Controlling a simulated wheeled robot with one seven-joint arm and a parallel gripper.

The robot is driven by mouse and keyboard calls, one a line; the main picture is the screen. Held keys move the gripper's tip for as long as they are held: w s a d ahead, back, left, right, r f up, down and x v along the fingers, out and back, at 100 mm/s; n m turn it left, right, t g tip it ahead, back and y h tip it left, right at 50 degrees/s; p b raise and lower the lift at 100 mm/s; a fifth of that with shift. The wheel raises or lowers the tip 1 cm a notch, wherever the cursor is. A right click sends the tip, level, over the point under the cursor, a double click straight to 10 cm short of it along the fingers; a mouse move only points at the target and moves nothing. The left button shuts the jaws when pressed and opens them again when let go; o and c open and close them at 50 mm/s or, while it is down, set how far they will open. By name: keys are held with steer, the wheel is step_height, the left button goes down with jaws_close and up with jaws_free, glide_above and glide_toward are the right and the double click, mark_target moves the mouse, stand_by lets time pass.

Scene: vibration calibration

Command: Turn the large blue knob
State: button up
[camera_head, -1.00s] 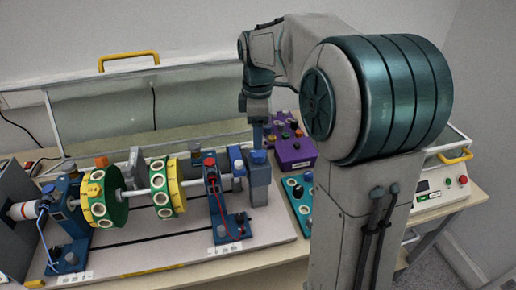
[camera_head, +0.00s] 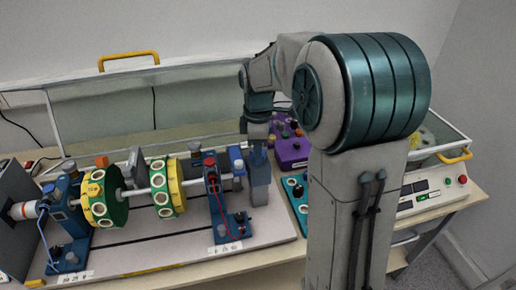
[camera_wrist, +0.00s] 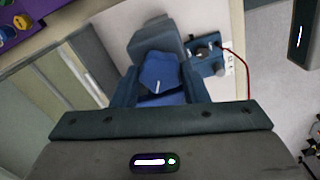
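The large blue knob (camera_wrist: 158,72) shows in the wrist view, a faceted cap with a pale line on it, on top of a grey post (camera_wrist: 155,36). In the head view the grey post (camera_head: 260,188) stands at the right end of the shaft rig, and my gripper hides most of the knob. My gripper (camera_head: 258,150) is directly over the post, pointing down. In the wrist view the fingers of my gripper (camera_wrist: 160,83) are apart, one on each side of the knob. I cannot tell whether they touch it.
A smaller blue-capped part (camera_head: 236,157) and a blue bearing stand (camera_head: 213,190) with a red cable are close on the left. The purple box (camera_head: 291,152) and a teal panel (camera_head: 298,192) are close on the right. A clear guard (camera_head: 110,110) rises behind the rig.

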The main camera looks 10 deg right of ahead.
steer(key=shift+m, duration=0.4)
steer(key=m, duration=0.3)
steer(key=shift+m, duration=0.3)
steer(key=m, duration=0.3)
steer(key=shift+m, duration=0.3)
steer(key=m, duration=0.3)
steer(key=shift+m, duration=0.3)
steer(key=m, duration=0.3)
steer(key=shift+m, duration=0.4)
steer(key=m, duration=1)
steer(key=shift+m, duration=0.3)
steer(key=shift+m+p, duration=0.4)
steer(key=shift+m, duration=1.5)
